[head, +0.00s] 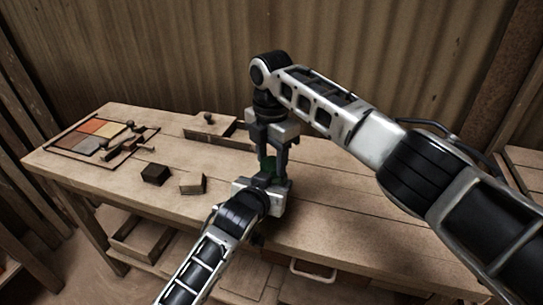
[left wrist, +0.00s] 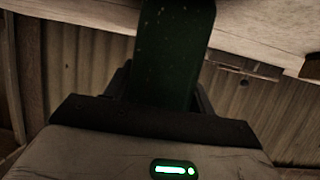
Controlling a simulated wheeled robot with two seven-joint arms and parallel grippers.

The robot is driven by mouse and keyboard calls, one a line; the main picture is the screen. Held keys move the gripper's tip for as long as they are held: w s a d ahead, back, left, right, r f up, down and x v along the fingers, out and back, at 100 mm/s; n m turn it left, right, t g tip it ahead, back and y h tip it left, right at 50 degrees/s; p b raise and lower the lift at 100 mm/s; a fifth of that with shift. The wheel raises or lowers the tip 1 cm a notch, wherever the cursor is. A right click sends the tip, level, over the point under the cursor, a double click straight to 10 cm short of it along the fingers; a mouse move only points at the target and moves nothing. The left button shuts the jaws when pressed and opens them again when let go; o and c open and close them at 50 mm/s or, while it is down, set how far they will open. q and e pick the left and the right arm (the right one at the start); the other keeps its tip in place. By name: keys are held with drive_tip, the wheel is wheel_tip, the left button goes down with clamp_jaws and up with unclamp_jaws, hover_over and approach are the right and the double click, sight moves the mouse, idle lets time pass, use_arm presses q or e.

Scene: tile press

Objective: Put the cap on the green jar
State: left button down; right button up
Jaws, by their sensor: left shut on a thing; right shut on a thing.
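The green jar (head: 268,164) is upright above the front part of the workbench, mostly hidden between my two grippers. It is dark green and fills the upper middle of the left wrist view (left wrist: 175,55). My left gripper (head: 266,182), coming from the lower left, is shut on the jar's body. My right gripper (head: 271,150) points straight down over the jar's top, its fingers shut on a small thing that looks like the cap. The cap is hidden by the fingers, so I cannot tell whether it touches the jar.
The wooden workbench (head: 325,215) has a tray of coloured tiles (head: 62,144) at the far left, with dark pieces beside it. A dark block (head: 155,174) and a tan block (head: 192,183) lie left of my grippers. A wooden box (head: 228,134) stands behind. The bench's right is partly hidden by my arm.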

drive_tip(key=m, duration=0.6)
drive_tip(key=o, duration=0.8)
drive_tip(key=shift+o, duration=0.8)
drive_tip(key=shift+a, duration=0.1)
use_arm(q)
drive_tip(key=shift+a, duration=0.1)
use_arm(e)
drive_tip(key=shift+s, duration=0.1)
